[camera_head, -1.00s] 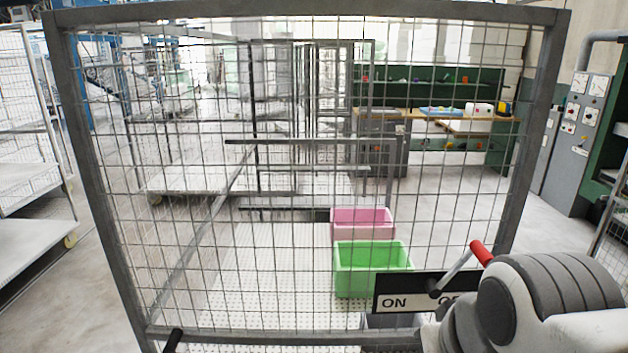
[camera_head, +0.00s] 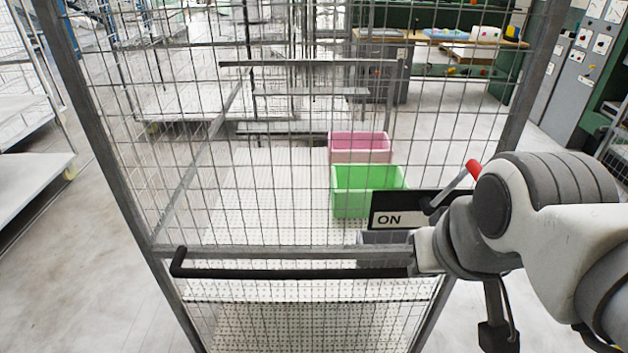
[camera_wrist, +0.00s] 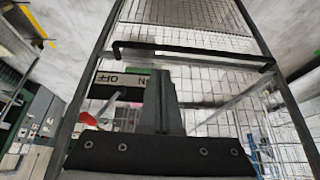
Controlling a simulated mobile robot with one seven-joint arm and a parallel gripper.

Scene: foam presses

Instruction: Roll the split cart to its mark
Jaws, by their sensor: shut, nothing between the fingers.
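The mesh-sided cart (camera_head: 155,240) stands upright right in front of me, with a grey frame and a black push handle (camera_head: 290,273) low across its near side. The handle also shows in the wrist view (camera_wrist: 190,52). An ON/OFF plate (camera_head: 390,219) with a red-tipped lever (camera_head: 455,187) sits above the handle's right end. My gripper (camera_head: 418,250) is shut and empty near that end; in the wrist view its fingers (camera_wrist: 163,85) stand in front of the mesh, beside the plate. I cannot tell whether they touch the cart. No floor mark is clear.
A green bin (camera_head: 352,205) and a pink bin (camera_head: 360,155) show through the mesh on a white perforated surface. A shelved cage trolley (camera_head: 35,180) stands at left. A workbench (camera_head: 450,38) and grey cabinets (camera_head: 580,75) are behind at right.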

